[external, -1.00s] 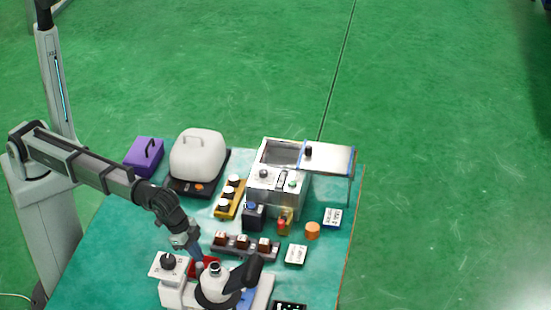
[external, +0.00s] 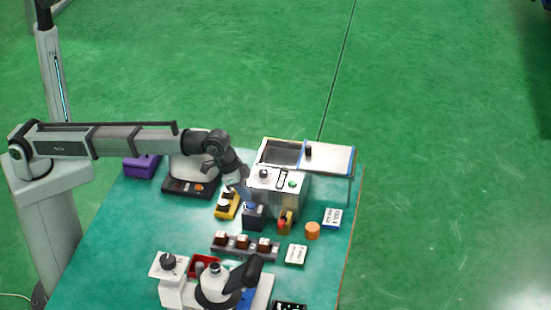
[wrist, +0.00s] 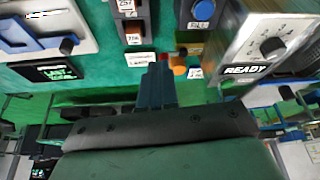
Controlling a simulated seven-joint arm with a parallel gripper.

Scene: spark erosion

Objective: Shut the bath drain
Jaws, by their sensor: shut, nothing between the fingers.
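The bath appears to be the open basin (external: 280,151) in the top of the grey metal machine (external: 290,202) at the back right. I cannot tell which part is the drain control. In the wrist view my gripper (wrist: 158,72) is shut and empty. There the panel, marked READY, shows a dial (wrist: 272,47) to the right of the fingers.
A dark box with a blue top (external: 253,216) and a yellow-and-red item (external: 286,222) stand before the machine. An orange cylinder (external: 312,230) is to the right. A rack of brown-topped blocks (external: 242,245) and a white microscope-like device (external: 214,285) are nearer. Green tabletop lies between them.

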